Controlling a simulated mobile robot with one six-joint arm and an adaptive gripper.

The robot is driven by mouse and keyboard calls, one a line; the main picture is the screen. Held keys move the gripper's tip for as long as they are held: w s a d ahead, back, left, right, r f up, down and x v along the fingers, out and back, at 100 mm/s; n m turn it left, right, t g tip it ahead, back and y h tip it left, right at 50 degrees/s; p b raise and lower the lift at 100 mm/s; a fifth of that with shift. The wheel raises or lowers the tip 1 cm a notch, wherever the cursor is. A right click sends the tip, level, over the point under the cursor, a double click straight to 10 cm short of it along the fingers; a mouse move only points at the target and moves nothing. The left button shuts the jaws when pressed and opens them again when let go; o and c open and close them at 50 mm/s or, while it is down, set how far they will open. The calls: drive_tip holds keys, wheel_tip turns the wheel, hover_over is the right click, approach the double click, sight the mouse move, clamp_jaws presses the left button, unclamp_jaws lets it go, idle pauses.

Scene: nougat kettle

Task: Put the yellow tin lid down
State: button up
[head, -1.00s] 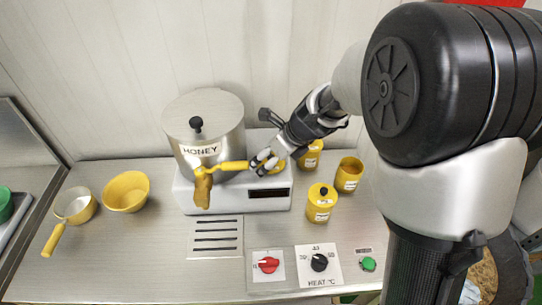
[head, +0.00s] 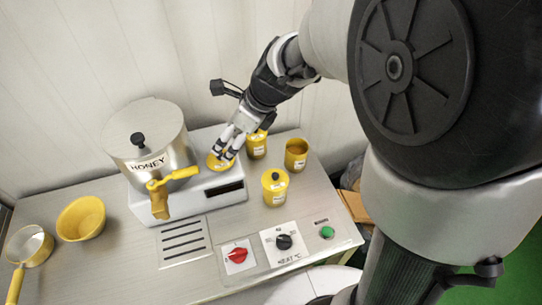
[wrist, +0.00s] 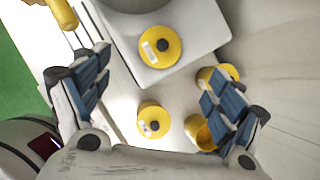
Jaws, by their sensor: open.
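The yellow tin lid (head: 217,163) lies on top of the white machine base beside the honey kettle. In the wrist view the lid (wrist: 166,38) shows as a yellow disc with a black knob and white label, knob up. My gripper (head: 230,147) is just above and behind it in the head view, covering part of it. In the wrist view the open fingers (wrist: 160,88) stand wide apart with nothing between them. A lidded yellow tin (head: 275,190) stands on the counter; an open yellow tin (head: 296,154) stands behind it, right. Another yellow tin (head: 257,150) is partly hidden by my gripper.
The steel kettle (head: 147,135), labelled HONEY, has a yellow tap (head: 160,196) at its front. A yellow bowl (head: 80,219) and yellow pan (head: 28,245) sit at left. A slotted plate (head: 183,240), red knob (head: 237,255), black knob (head: 284,242) and green button (head: 327,232) line the front.

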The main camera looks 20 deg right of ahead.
drive_tip(key=s+d+r+n+h, duration=0.1)
drive_tip(key=s+d+r+n, duration=0.1)
drive_tip(key=s+n, duration=0.6)
drive_tip(key=s+d+r+n+h, duration=0.1)
drive_tip(key=s+d+r+n, duration=0.1)
drive_tip(key=s+n, duration=0.6)
drive_tip(key=s+d+r+n+h, duration=0.2)
drive_tip(key=s+n, duration=0.6)
drive_tip(key=n, duration=0.2)
drive_tip(key=shift+d+r, duration=0.25)
